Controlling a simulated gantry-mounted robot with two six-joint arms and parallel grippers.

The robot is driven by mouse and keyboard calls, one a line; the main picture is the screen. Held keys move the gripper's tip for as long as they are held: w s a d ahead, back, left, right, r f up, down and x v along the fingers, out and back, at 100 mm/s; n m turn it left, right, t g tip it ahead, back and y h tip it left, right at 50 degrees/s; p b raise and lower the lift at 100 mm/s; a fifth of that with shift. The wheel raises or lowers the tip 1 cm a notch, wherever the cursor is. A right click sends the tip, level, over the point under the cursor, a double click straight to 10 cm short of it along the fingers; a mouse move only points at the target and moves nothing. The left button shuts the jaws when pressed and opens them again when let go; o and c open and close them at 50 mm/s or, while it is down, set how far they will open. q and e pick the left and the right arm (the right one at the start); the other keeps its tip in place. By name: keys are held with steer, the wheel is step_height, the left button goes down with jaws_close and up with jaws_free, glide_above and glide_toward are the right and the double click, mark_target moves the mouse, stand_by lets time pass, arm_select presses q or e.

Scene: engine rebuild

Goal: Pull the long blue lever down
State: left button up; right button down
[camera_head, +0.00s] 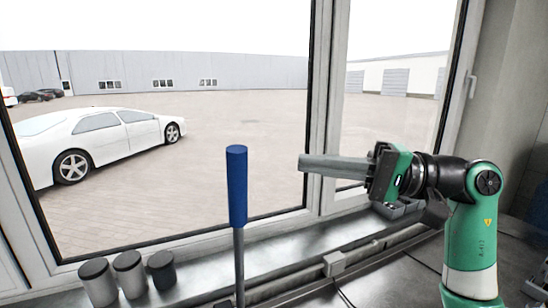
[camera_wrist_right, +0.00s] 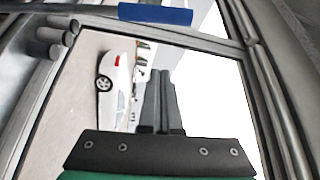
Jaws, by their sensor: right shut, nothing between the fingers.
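The long lever has a blue grip (camera_head: 237,187) on a thin grey rod and stands upright near the middle of the head view. Its lower end runs out of the bottom of the picture. My left gripper is not in view.
Several dark-lidded canisters (camera_head: 129,273) stand on the sill left of the lever. A grey box (camera_head: 335,263) sits on a rail at the sill. A window with frame posts (camera_head: 316,110) is behind; a white car (camera_head: 110,140) is outside. The space between gripper and lever is free.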

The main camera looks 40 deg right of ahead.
steer(key=w+a, duration=0.2)
steer(key=a, duration=0.7)
steer(key=shift+w+p, duration=0.35)
steer(key=shift+p, duration=0.05)
